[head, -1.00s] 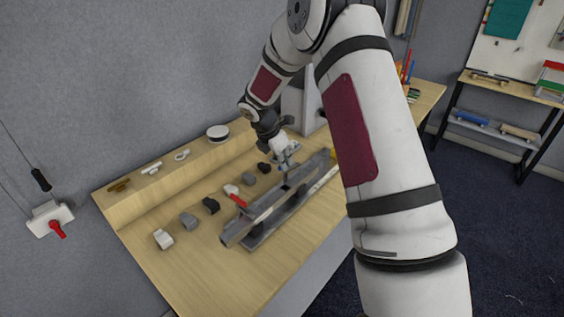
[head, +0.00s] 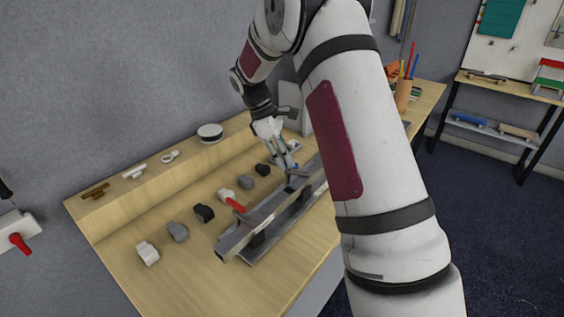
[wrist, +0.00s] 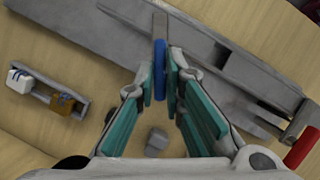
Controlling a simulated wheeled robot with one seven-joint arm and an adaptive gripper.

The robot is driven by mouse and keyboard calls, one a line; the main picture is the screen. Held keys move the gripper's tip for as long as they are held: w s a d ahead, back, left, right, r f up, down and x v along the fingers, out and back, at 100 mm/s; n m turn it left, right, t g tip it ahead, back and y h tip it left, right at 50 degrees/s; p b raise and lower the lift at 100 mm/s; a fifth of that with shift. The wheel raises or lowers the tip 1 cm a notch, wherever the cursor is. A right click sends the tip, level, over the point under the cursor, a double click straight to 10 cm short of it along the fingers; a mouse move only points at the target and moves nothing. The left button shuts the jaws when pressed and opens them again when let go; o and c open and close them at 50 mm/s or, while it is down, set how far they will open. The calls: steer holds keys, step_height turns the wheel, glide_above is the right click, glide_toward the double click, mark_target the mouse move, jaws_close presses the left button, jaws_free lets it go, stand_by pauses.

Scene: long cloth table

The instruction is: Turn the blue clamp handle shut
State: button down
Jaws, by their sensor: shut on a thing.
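The blue clamp handle (wrist: 160,70) lies between my fingertips in the wrist view, pointing along the gripper, with a grey metal bar running on above it over the long grey rail (wrist: 100,30). My gripper (wrist: 161,84) is shut on this handle, with teal pads on both sides. In the head view, my gripper (head: 289,174) reaches down at the far part of the rail (head: 262,218); the blue handle there is mostly hidden by the fingers. How far the handle is turned is hard to tell.
A red handle (head: 235,205) sits at the rail's nearer part and shows in the wrist view (wrist: 303,147). Several small grey, black and white blocks (head: 177,232) stand in a row left of the rail. The bench front (head: 195,280) is clear.

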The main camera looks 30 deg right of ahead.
steer(key=m+b, duration=0.1)
steer(key=m, duration=0.1)
steer(key=m+g+y+b, duration=0.1)
steer(key=m, duration=0.2)
steer(key=shift+w+d+y, duration=0.1)
steer(key=shift+w+y, duration=0.1)
steer(key=shift+y, duration=0.1)
steer(key=shift+m, duration=0.4)
steer(key=c, duration=1.7)
jaws_free()
steer(key=shift+r, duration=0.1)
steer(key=v, duration=1.1)
steer(key=shift+w+r, duration=0.3)
